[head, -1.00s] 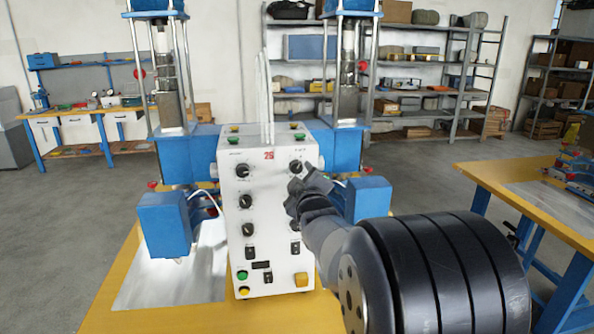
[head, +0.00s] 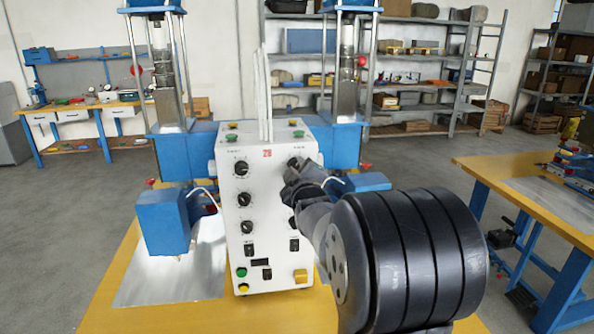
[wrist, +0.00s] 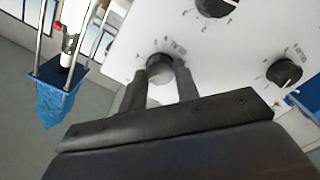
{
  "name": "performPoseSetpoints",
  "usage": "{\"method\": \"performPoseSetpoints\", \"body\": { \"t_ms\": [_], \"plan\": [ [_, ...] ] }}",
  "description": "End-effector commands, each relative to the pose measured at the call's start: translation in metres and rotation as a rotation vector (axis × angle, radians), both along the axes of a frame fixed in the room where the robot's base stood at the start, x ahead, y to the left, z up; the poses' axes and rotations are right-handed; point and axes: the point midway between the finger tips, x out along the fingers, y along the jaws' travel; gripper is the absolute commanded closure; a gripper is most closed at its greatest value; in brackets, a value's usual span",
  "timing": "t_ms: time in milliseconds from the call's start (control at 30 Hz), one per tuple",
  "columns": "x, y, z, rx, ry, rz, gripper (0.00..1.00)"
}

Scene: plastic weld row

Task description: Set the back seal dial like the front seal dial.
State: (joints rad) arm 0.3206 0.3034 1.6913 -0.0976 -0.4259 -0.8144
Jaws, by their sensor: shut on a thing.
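A white control box (head: 268,208) stands upright on the yellow bench, with black dials in two columns on its face. The left column shows a top dial (head: 241,168), a middle dial (head: 246,199) and a lower dial (head: 247,227). My gripper (head: 292,174) is at the top dial (head: 294,162) of the right column and partly hides it. In the wrist view my gripper (wrist: 162,78) is shut on this dial (wrist: 160,68), one finger on each side. The labels are too small to read, so I cannot tell which dials are the front and back seal dials.
Other dials show beside the gripper in the wrist view (wrist: 285,72). Green and yellow buttons (head: 242,280) and black switches sit low on the box. Blue press parts (head: 165,222) flank it. Another yellow bench (head: 505,180) stands at right, with open floor between.

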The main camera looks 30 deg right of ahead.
Motion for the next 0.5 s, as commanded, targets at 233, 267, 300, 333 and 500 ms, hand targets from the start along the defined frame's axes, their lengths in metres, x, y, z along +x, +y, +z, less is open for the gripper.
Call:
{"method": "performPoseSetpoints", "body": {
  "t_ms": [233,267,300,333,500],
  "plan": [
    [-0.0001,0.0,-0.0003,0.001,0.0,0.0,0.93],
    [-0.0001,0.0001,-0.0004,0.002,-0.001,0.0,0.93],
    [-0.0001,0.0,-0.0006,0.005,-0.001,0.0,0.93],
    [-0.0002,0.0,-0.0008,0.008,-0.002,0.0,0.93],
    [-0.0002,0.0001,-0.0021,0.052,-0.016,0.0,0.93]
  ]
}}
